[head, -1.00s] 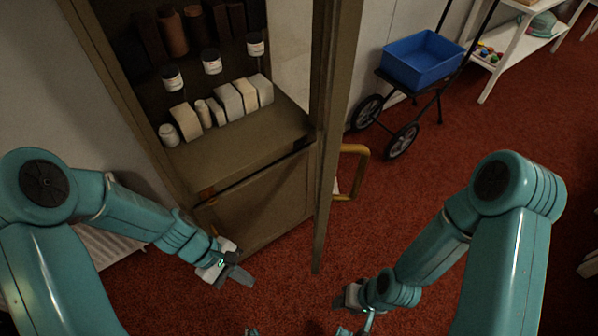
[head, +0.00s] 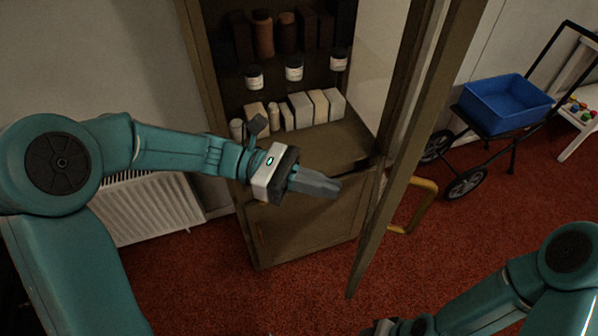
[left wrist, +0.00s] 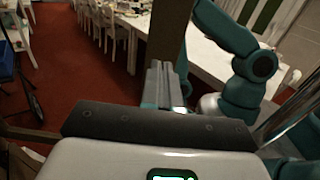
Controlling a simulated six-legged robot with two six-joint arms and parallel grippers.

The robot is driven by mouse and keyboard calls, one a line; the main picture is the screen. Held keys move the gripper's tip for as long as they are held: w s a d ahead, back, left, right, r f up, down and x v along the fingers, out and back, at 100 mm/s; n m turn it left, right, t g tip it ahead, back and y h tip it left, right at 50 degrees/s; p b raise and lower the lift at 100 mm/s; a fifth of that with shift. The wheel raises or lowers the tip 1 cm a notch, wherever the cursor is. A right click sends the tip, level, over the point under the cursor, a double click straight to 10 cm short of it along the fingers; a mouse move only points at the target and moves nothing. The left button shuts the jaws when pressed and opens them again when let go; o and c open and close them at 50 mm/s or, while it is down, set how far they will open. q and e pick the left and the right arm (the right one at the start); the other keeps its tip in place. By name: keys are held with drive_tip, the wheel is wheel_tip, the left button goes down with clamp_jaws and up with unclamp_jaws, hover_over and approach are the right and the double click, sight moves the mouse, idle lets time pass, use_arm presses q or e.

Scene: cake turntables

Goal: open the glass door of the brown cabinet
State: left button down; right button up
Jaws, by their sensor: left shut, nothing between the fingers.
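The brown cabinet (head: 305,222) stands ahead with its shelf compartment exposed. Its glass door (head: 398,190) stands swung out towards me, seen nearly edge-on, with a yellow handle (head: 425,205) on its right side. My left gripper (head: 335,187) is shut and empty, in front of the cabinet on the inner side of the door, pointing right towards its frame. In the left wrist view the shut fingers (left wrist: 160,82) point at a brown upright (left wrist: 168,32); I cannot tell whether they touch. My right gripper (head: 385,328) is mostly cut off by the bottom edge.
White boxes (head: 300,108) and several jars (head: 294,70) stand inside the cabinet. A white radiator (head: 150,210) is at left. A cart with a blue bin (head: 507,100) stands right, beyond the door. Red carpet (head: 290,295) is clear in front.

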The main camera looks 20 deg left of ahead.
sight(381, 203)
use_arm(q)
drive_tip(key=d+p, duration=0.1)
drive_tip(key=d, duration=0.5)
drive_tip(key=shift+s+d, duration=0.2)
drive_tip(key=shift+d, duration=0.15)
